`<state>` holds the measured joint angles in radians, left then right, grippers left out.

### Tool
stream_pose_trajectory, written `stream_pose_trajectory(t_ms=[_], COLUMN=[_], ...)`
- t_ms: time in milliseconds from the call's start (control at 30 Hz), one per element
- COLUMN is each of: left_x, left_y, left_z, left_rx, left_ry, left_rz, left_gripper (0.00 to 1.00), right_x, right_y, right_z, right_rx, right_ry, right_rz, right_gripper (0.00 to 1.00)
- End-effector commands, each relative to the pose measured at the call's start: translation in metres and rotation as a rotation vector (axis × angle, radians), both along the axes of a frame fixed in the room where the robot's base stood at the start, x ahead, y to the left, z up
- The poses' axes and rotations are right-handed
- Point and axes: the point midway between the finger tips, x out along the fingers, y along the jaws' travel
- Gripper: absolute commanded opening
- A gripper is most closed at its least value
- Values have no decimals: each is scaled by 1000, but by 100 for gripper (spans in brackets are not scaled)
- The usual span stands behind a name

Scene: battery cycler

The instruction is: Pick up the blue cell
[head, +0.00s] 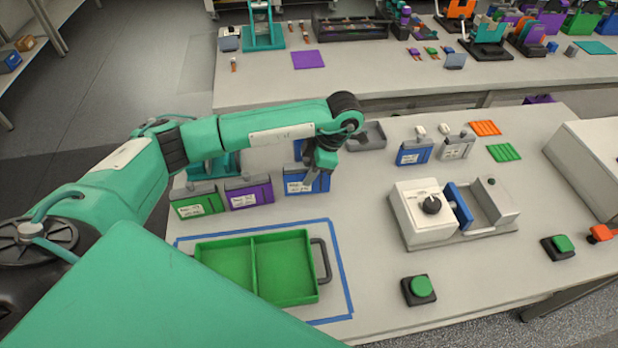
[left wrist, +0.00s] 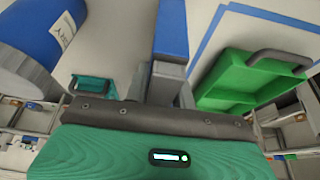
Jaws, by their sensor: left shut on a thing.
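My left gripper (head: 318,168) points down over the back middle of the near table, at a blue labelled block (head: 308,187). A small blue part, which I take for the blue cell (head: 298,150), shows beside the gripper in the head view, mostly hidden by it. In the left wrist view, the gripper (left wrist: 168,75) is shut on the blue cell (left wrist: 171,32), seen as a narrow blue strip at the fingers. I cannot tell whether the cell touches anything below. My right gripper is not in view.
Purple (head: 250,195) and green (head: 198,205) labelled blocks stand to the left. A green two-part tray (head: 253,269) lies in front inside blue tape. Another blue labelled block (head: 413,154), a grey one (head: 456,147) and a white dial device (head: 425,213) stand to the right.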

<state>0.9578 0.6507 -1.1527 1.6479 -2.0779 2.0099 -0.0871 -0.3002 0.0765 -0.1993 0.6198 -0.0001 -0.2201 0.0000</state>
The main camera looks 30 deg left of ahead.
Motion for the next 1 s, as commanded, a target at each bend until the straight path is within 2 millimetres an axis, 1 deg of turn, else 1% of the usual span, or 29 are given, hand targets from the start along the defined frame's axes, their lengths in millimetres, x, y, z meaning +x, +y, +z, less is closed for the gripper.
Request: stream_pose_trajectory(t_ms=[33,100,600,800,1000], left_x=[2,2,1,1,1], left_y=[1,1,1,0,0], left_z=[11,22,99,127,148], left_rx=[1,2,2,1,1], left_ry=[-7,-6,-6,-5,-3], left_rz=[0,0,0,0,0], left_gripper=[0,0,0,0,0], right_x=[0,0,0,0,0], right_y=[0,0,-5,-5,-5], right_z=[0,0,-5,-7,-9], right_rx=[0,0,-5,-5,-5], right_ry=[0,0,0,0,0], right_rz=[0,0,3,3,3], right_gripper=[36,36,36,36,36])
